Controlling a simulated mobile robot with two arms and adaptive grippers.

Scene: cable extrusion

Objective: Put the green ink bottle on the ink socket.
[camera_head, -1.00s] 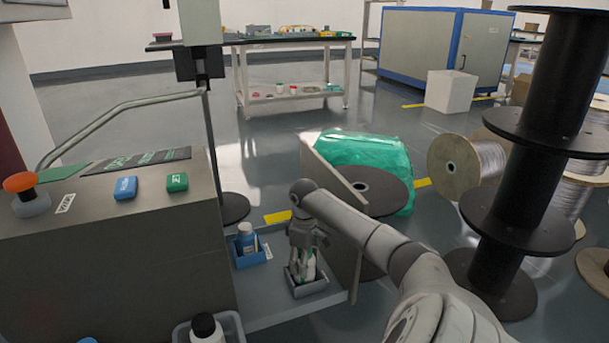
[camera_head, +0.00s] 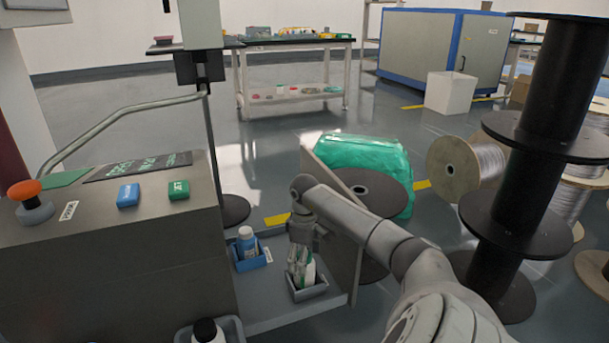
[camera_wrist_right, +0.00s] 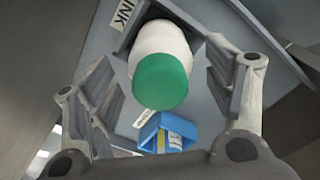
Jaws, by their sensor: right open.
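The green ink bottle, white with a green cap (camera_wrist_right: 162,80), stands in the grey ink socket (camera_wrist_right: 198,45) labelled INK in the right wrist view. In the head view, the white bottle (camera_head: 310,273) is partly hidden by my fingers, and the grey socket (camera_head: 309,292) shows below it. My right gripper (camera_head: 301,274) points down over the bottle. In the right wrist view its fingers (camera_wrist_right: 165,95) are apart on either side of the bottle, with gaps visible beside the cap. My left gripper is not in view.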

